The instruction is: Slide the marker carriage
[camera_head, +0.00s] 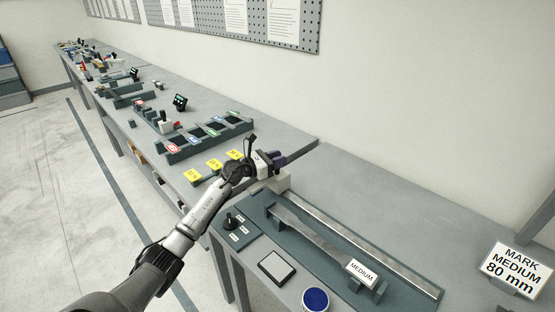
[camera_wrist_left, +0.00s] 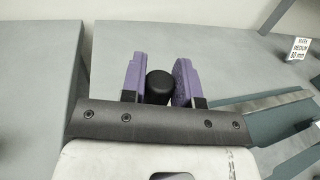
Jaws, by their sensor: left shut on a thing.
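My left gripper (camera_head: 279,160) has purple fingers and is at the far end of the marking fixture (camera_head: 345,240). In the left wrist view its fingers (camera_wrist_left: 160,80) are closed around a round black knob (camera_wrist_left: 159,88). A light grey block (camera_head: 281,183), which looks like the marker carriage, sits just below the gripper at the far end of a pale metal rail (camera_head: 370,244). The gripper and wrist partly hide the block, and the knob is hidden in the head view. My right gripper is in neither view.
A grey strip with a MEDIUM label (camera_head: 361,272) lies beside the rail. A sign (camera_head: 513,270) reads MARK MEDIUM 80 mm. A black-knobbed control (camera_head: 231,220), a pad (camera_head: 276,267) and a blue round item (camera_head: 315,299) sit in front. Yellow tags (camera_head: 214,164) lie beyond.

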